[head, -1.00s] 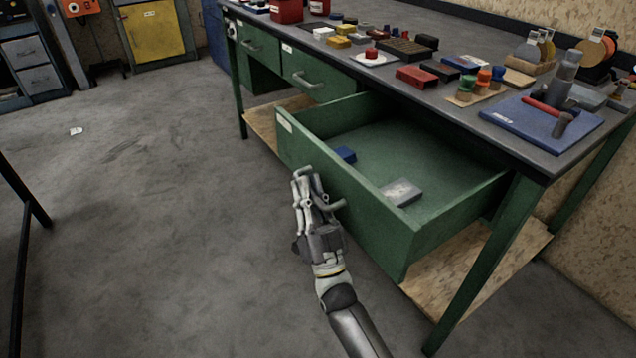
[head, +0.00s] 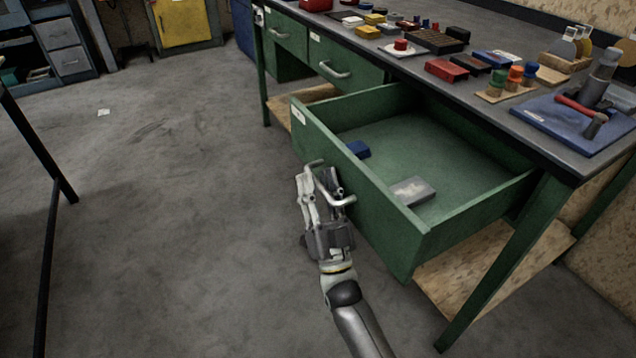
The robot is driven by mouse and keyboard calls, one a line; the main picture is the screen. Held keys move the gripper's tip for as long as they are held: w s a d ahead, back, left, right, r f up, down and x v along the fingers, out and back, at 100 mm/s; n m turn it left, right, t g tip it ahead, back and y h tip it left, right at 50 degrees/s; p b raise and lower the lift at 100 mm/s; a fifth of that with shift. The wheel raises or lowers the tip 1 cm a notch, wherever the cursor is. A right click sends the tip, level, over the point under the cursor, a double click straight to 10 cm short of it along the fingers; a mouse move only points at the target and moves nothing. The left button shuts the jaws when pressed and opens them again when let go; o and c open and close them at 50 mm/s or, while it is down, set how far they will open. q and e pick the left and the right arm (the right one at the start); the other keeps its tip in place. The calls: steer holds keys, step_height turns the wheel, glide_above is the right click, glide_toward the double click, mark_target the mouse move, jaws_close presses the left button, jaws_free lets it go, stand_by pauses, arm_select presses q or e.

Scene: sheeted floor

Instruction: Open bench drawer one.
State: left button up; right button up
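A green bench drawer (head: 345,188) with a white label stands far out of the right part of the workbench (head: 455,58). Its inside shows, with a blue block and a grey-white box in it. A grey bar handle (head: 347,201) sits on its front. My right gripper (head: 318,183) is at this handle, its fingers apart with the bar between or just beside them. I cannot tell whether they touch the bar. Two more green drawers, left (head: 285,32) and middle (head: 340,65), are shut. The number on the label is too small to read. My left gripper is out of view.
The bench top holds red, yellow and dark blocks, bottles and a blue-based tool (head: 570,125). A green bench leg (head: 510,262) stands right of the open drawer. A dark frame (head: 48,225) is at the left. The floor (head: 180,200) between is clear.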

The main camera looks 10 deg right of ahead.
steer(key=v, duration=1.2)
stand_by(0.4)
